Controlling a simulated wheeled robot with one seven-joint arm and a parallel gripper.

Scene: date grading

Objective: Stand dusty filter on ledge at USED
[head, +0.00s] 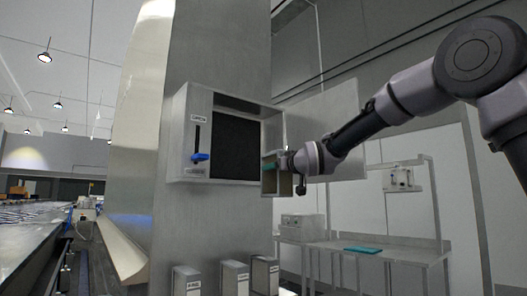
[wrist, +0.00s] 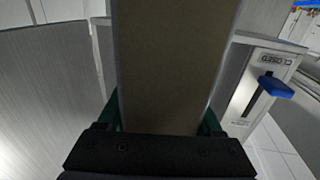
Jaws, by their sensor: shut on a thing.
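The dusty filter (wrist: 172,62) is a flat brown panel with pale edges, and it fills the middle of the wrist view. My gripper (wrist: 160,118) is shut on it, with a green finger at each side. In the head view my gripper (head: 284,163) holds the filter (head: 269,183) upright in front of the right edge of a grey wall housing (head: 178,135). The housing's square opening (head: 235,147) looks dark. I cannot make out a ledge marked USED.
A blue lever (head: 200,157) sits on the housing's left side, near a CLOSED label (wrist: 272,59) in the wrist view. An open door panel (head: 335,115) stands behind my gripper. Several grey labelled boxes (head: 235,278) stand below. A bench (head: 400,252) with a teal item is at right.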

